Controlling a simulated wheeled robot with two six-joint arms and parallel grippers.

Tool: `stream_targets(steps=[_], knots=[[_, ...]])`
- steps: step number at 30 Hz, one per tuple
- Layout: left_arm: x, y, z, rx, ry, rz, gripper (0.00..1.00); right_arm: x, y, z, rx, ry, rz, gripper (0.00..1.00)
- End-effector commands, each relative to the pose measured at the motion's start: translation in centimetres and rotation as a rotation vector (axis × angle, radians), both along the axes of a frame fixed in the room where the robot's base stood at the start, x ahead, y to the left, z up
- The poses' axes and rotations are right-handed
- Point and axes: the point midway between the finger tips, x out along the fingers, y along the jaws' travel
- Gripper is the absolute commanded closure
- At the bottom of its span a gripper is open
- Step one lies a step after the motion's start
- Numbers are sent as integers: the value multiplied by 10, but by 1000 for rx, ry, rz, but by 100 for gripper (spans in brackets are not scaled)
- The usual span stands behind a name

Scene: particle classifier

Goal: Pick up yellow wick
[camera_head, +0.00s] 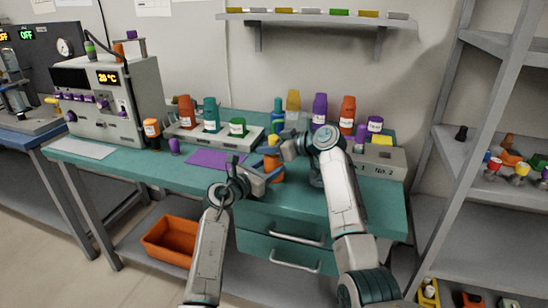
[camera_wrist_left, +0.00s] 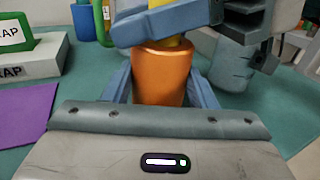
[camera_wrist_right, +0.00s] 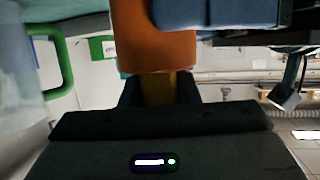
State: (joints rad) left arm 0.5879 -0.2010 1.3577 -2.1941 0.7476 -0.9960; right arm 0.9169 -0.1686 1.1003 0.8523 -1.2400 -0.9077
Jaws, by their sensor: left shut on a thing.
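An orange burner-like body (camera_head: 272,164) is held above the front of the teal bench. My left gripper (camera_head: 262,174) is shut on it, and its blue fingers flank the orange body (camera_wrist_left: 160,75) in the left wrist view. The yellow wick (camera_wrist_right: 158,88) sticks out of the orange body's top. My right gripper (camera_head: 284,146) is at that top. In the right wrist view its dark fingers stand on both sides of the wick; whether they press on it I cannot tell. In the left wrist view a finger of the right gripper partly hides the wick.
A purple mat (camera_head: 214,159) lies left of my grippers. Behind it a grey rack (camera_head: 185,137) carries several bottles. A grey box (camera_head: 378,160) with more bottles stands at the right. A 20 °C instrument (camera_head: 108,98) stands at the far left. An orange bin (camera_head: 170,241) is below.

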Motion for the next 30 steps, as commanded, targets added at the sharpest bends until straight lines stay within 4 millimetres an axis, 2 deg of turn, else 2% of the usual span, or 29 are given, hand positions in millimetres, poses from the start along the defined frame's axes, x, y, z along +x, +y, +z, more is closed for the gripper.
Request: stream_targets(steps=[1,2,3,11,14,24,30], knots=[[0,0,0,0,0,0,94,0,0,0,0,0,0,89],[0,0,0,0,0,0,94,0,0,0,0,0,0,95],[0,0,0,0,0,0,94,0,0,0,0,0,0,97],[0,0,0,0,0,0,94,0,0,4,0,-2,-1,97],[0,0,0,0,0,0,94,0,0,17,0,-5,0,97],[0,0,-1,1,1,0,94,0,0,83,0,-5,0,97],[0,0,0,1,1,0,94,0,0,99,-1,-2,0,97]])
